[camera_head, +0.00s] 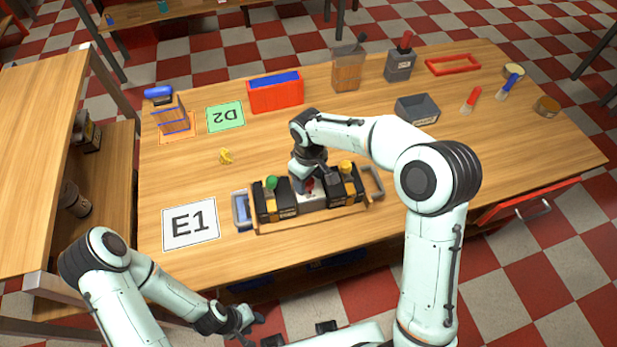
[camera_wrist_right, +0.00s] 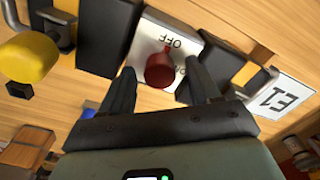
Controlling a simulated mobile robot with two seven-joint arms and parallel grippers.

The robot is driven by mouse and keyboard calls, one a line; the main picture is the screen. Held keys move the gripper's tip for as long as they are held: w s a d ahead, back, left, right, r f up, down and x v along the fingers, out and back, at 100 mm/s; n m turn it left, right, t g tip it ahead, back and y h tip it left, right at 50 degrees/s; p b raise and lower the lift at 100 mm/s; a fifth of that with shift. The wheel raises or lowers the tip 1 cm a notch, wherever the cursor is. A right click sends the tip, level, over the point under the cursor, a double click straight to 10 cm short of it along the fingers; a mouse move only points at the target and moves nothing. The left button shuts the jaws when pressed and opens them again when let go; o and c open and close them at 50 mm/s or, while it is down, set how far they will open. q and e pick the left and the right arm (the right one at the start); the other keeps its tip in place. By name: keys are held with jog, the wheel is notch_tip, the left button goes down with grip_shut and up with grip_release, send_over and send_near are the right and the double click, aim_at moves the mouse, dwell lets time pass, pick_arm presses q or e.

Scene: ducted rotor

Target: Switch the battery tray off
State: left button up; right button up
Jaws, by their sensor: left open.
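The battery tray (camera_head: 310,221) sits near the front of the table, with black battery blocks at both ends and yellow and green knobs. Between the blocks is a white switch plate (camera_wrist_right: 144,42) with OFF lettering and a second label partly hidden. A red knob (camera_wrist_right: 160,70) stands on the plate; its setting cannot be told. My right gripper (camera_head: 309,184) is over the tray. In the right wrist view its fingers are apart, one on each side of the red knob, with gaps visible. My left gripper (camera_head: 246,322) is open and empty, low in front of the table.
An E1 card (camera_head: 190,224) lies left of the tray and a green D2 card (camera_head: 225,117) behind. The table right of the tray is clear.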

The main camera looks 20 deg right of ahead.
pick_arm(q)
jog(key=shift+w+r+p, duration=0.7)
jog(key=shift+w+r, duration=0.15)
jog(key=shift+r, duration=0.05)
pick_arm(e)
notch_tip(320, 180, up, 13)
jog(key=shift+r, duration=0.2)
pick_arm(q)
jog(key=shift+s, duration=0.1)
pick_arm(e)
jog(key=shift+f, duration=0.1)
